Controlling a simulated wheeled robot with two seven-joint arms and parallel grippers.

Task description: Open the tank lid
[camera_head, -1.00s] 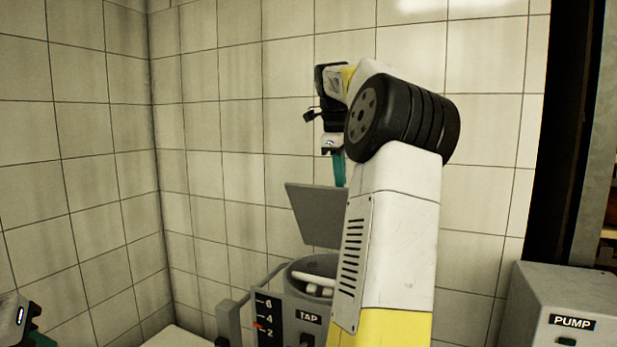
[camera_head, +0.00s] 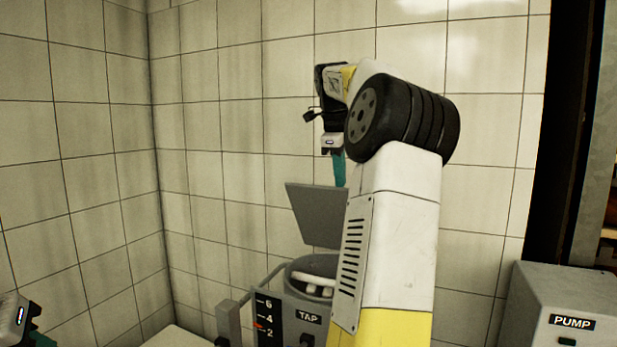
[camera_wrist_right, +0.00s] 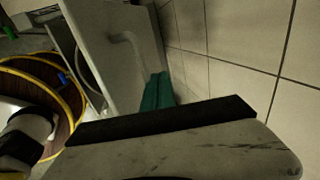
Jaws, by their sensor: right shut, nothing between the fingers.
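The grey tank lid (camera_head: 315,213) stands raised and tilted above the tank. The open round mouth of the tank (camera_head: 297,272) shows below it, with white pieces inside. My right gripper (camera_head: 339,172) is above the lid's upper right edge, its teal fingers pointing down. Its fingers are together and hold nothing; whether the tips touch the lid is unclear. They also show in the right wrist view (camera_wrist_right: 158,91). My right arm hides the right side of the tank and part of the lid. My left gripper (camera_head: 33,338) is cut off at the lower left edge.
A grey pump box (camera_head: 565,290) stands at the lower right. The tank front carries a level scale (camera_head: 268,320) and a TAP label. Tiled walls close off the back and left.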

